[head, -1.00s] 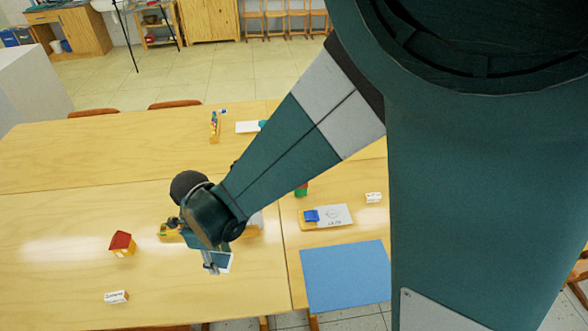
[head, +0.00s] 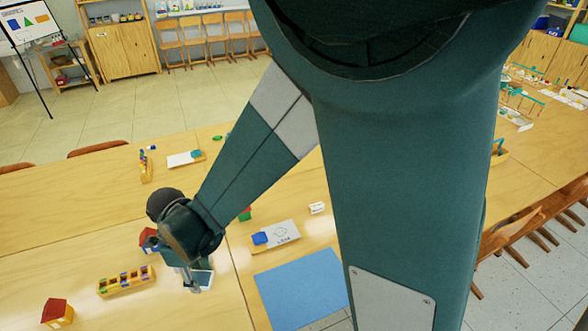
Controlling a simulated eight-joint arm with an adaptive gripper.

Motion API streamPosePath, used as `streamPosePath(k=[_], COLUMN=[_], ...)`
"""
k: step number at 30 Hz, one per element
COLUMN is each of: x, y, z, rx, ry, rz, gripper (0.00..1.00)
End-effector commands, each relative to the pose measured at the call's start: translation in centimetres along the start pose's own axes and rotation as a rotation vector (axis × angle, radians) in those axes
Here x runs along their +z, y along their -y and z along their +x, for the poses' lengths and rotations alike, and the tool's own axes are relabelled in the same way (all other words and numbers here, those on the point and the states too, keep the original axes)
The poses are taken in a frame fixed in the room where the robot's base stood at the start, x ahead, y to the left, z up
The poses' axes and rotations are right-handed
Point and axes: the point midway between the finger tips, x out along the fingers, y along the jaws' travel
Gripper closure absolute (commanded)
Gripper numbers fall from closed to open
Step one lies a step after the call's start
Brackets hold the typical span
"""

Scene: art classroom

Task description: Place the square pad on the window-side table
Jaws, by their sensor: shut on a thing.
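My gripper (head: 196,281) is low over the near wooden table (head: 120,310), at the lower left of the head view. It is shut on a small flat square pad (head: 204,279), pale with a blue-grey face. The wrist hides part of the grip and of the things behind it. I cannot tell from the picture whether the pad touches the table. No window shows, so I cannot tell which table is the window-side one; another table (head: 525,165) with craft things stands at the right.
A wooden block tray (head: 126,281), a red-roofed house (head: 57,312) and a blue mat (head: 301,287) lie around the gripper. Chairs (head: 500,240) line the right table's edge. My arm hides the middle.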

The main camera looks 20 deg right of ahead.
Motion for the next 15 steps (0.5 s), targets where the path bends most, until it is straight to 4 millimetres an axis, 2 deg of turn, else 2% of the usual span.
streamPosePath(k=[3,15], x=[-1.8,-7.7], y=[1.9,7.3], z=[0.0,-0.1], rx=[0.0,0.0], ry=[0.0,0.0], rz=[0.048,0.195], gripper=[0.78,0.78])
